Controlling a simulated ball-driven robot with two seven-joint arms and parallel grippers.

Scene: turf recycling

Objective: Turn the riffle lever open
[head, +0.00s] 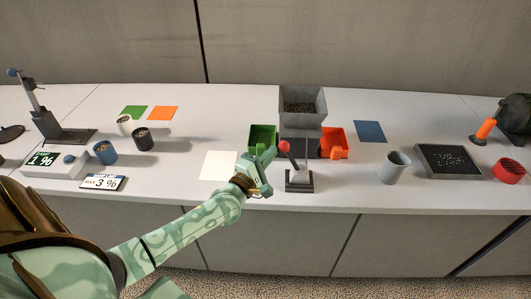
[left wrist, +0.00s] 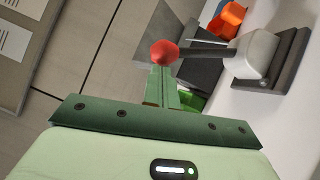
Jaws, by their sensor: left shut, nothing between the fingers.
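The riffle lever has a red knob (head: 284,147) on a dark rod, rising from a light housing on a dark base plate (head: 299,188) at the counter's front. The rod leans left, toward my left gripper. My left gripper (head: 268,157) is shut and empty, just left of the knob. In the left wrist view the knob (left wrist: 164,52) is right at the tips of the closed green fingers (left wrist: 160,88); whether they touch I cannot tell. Behind the lever stands the grey riffle hopper (head: 302,93) with dark granules inside. My right gripper is not in view.
A green bin (head: 257,136) and an orange bin (head: 334,140) flank the riffle. A grey cup (head: 395,168) and a dark tray (head: 449,147) stand right. Several cups, a scale (head: 52,164) and a sign (head: 103,182) stand left. A white sheet (head: 218,166) lies beside my arm.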

